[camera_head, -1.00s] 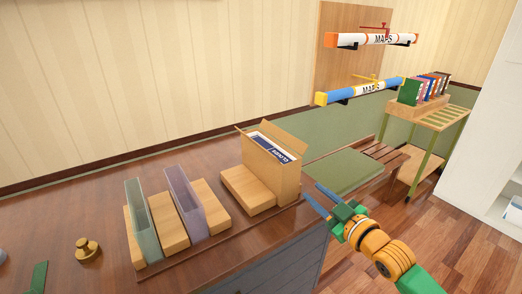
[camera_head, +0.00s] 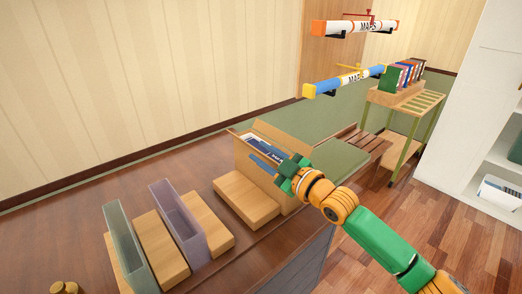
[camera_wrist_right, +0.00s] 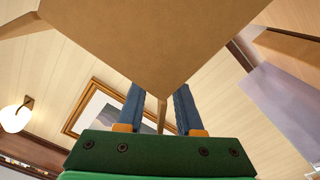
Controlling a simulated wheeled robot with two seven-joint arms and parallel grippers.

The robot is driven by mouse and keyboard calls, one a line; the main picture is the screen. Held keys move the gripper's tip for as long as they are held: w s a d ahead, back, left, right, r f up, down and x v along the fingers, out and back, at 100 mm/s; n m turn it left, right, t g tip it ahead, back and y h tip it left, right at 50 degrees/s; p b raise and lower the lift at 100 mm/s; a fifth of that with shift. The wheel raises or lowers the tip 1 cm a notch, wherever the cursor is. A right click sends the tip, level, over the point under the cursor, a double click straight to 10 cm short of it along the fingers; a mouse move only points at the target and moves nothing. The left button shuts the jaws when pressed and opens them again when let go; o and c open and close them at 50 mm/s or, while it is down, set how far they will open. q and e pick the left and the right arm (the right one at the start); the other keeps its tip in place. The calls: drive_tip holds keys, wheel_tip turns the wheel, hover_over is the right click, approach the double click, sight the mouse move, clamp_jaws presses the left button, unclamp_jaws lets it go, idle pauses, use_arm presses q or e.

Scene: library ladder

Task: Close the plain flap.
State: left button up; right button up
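An open cardboard box (camera_head: 288,141) stands on the dark wooden counter with flaps raised. A dark blue and white item (camera_head: 256,143) with lettering shows inside. I cannot tell which flap is the plain one. My right gripper (camera_head: 263,166) is at the box's front right, its blue fingers overlapping the opening; the green hand hides part of the box. In the right wrist view a broad brown cardboard panel (camera_wrist_right: 160,45) fills the top. There the right gripper's fingers (camera_wrist_right: 159,95) are apart, with a thin brown strip showing between them; contact is unclear. My left gripper is out of view.
A wooden block (camera_head: 246,202) lies left of the box. Further left stand a purple divider (camera_head: 178,225), a green divider (camera_head: 125,245) and more blocks. Map tubes (camera_head: 345,80) hang behind. A slatted cart (camera_head: 420,103) stands at the right.

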drive_tip(key=shift+w+a, duration=0.25)
drive_tip(key=shift+w, duration=0.1)
drive_tip(key=shift+s+d, duration=0.1)
drive_tip(key=shift+s, duration=0.05)
clamp_jaws()
idle(1.1)
